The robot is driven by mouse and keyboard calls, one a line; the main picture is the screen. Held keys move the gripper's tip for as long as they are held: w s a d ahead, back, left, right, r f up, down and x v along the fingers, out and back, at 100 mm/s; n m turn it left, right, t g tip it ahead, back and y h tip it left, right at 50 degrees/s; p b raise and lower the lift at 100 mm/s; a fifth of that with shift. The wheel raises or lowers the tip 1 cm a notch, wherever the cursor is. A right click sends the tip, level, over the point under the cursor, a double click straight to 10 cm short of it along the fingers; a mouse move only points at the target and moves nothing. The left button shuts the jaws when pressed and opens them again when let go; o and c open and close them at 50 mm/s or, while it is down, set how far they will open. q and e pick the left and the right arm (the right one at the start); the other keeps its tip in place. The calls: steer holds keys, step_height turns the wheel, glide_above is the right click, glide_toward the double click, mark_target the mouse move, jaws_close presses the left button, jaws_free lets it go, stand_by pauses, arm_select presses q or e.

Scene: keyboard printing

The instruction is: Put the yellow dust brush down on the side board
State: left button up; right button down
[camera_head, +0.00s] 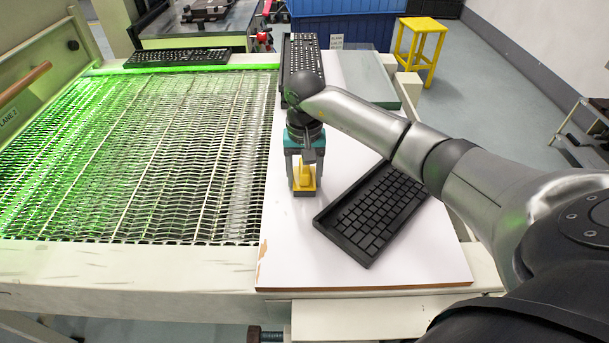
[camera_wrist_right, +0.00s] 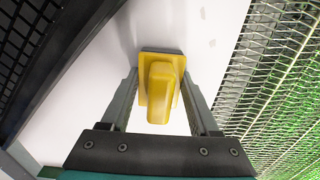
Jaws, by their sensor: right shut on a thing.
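The yellow dust brush (camera_head: 305,180) is between the fingers of my right gripper (camera_head: 303,184), which is shut on it. In the right wrist view the brush's yellow handle (camera_wrist_right: 161,85) points toward the camera, with a finger on each side. The brush is upright over the white side board (camera_head: 420,255), at its left part. I cannot tell whether its base touches the board. My left gripper is not in view.
A black keyboard (camera_head: 371,212) lies angled on the board right of the brush. Another keyboard (camera_head: 303,58) is at the board's far end. The green-lit mesh conveyor (camera_head: 130,160) runs along the left, with a keyboard (camera_head: 178,57) at its back. The board's front left is clear.

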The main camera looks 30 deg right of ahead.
steer(key=shift+c, duration=0.6)
jaws_free()
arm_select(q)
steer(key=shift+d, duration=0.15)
arm_select(e)
steer(key=shift+r, duration=0.3)
step_height(320, 180, up, 11)
steer(key=shift+f+p, duration=0.1)
steer(key=shift+p, duration=1)
steer(key=shift+r, duration=0.4)
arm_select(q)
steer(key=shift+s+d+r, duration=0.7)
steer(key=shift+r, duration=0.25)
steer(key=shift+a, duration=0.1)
